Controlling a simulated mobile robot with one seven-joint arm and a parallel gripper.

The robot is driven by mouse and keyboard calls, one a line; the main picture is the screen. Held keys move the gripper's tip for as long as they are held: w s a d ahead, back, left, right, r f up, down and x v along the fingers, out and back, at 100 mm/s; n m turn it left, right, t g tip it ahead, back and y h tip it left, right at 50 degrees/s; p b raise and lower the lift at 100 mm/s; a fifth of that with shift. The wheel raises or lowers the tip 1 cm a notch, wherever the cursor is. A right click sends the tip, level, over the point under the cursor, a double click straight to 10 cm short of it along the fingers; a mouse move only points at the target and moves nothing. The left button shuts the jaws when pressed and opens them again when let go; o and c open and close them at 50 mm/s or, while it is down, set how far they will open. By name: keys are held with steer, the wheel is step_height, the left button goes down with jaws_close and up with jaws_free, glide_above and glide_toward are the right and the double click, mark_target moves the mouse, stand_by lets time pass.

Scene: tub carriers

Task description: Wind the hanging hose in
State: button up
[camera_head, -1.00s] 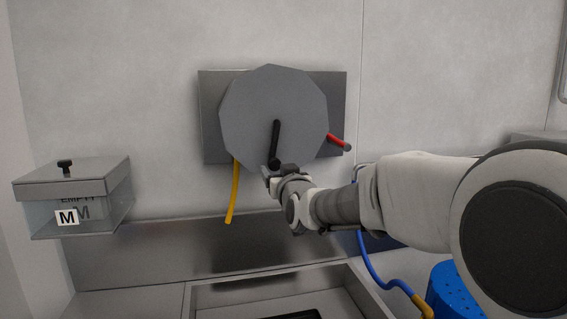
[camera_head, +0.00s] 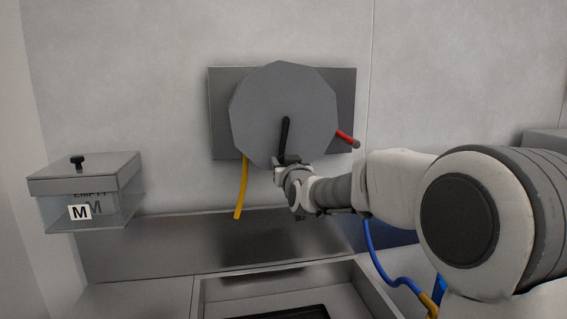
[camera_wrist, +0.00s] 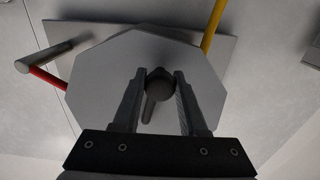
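The grey many-sided hose reel (camera_head: 262,105) is on a plate on the wall. Its black crank (camera_head: 285,132) points down, with a round knob (camera_wrist: 158,86) at the end. The yellow hose (camera_head: 241,188) hangs from the reel's lower left; in the wrist view it shows at the upper right (camera_wrist: 214,22). A red lever (camera_head: 345,136) with a grey end sticks out at the reel's right. My gripper (camera_wrist: 160,76) is open, its two fingers on either side of the knob with small gaps. In the head view my gripper partly hides the crank's lower end.
A lidded clear box (camera_head: 105,205) marked "EMPTY" and "M" is at left. A metal basin (camera_head: 205,296) lies below the reel. A blue hose (camera_head: 377,262) hangs below my arm at right.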

jaws_close()
stand_by(1.0)
